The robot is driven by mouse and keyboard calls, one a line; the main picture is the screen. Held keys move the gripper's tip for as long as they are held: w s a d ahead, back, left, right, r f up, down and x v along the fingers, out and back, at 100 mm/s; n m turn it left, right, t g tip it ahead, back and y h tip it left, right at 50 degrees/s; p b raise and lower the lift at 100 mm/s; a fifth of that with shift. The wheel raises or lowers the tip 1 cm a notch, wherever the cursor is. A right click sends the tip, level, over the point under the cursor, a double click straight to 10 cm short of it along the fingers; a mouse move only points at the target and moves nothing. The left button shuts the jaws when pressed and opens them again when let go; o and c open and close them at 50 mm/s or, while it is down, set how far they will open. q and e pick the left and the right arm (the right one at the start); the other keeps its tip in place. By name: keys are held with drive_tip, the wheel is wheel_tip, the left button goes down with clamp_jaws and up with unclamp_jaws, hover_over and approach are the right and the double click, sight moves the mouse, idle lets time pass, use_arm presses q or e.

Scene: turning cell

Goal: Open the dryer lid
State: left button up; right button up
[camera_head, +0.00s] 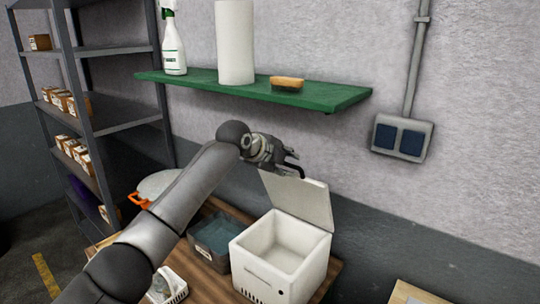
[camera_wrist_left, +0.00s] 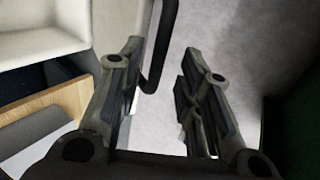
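The dryer is a white box (camera_head: 305,284) on a wooden bench, with its hollow inside showing. Its flat lid (camera_head: 305,203) stands raised at the back edge, roughly upright. My left gripper (camera_head: 289,163) is at the top left corner of the lid. In the left wrist view the fingers (camera_wrist_left: 160,88) are apart, with a dark bent handle bar (camera_wrist_left: 155,50) reaching between them near the left finger. A clear gap remains on the other side of the bar, so it is not clamped. My right gripper is not in view.
A grey tray (camera_head: 205,247) sits left of the dryer, and a white basket (camera_head: 176,284) is in front of it. A green wall shelf (camera_head: 330,97) with a spray bottle, paper roll and brush is above. A metal rack (camera_head: 120,115) stands left.

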use_arm(q)
drive_tip(key=v, duration=0.8)
drive_tip(key=shift+s+a+r, duration=0.15)
drive_tip(key=shift+s+a, duration=0.05)
drive_tip(key=shift+s, duration=0.1)
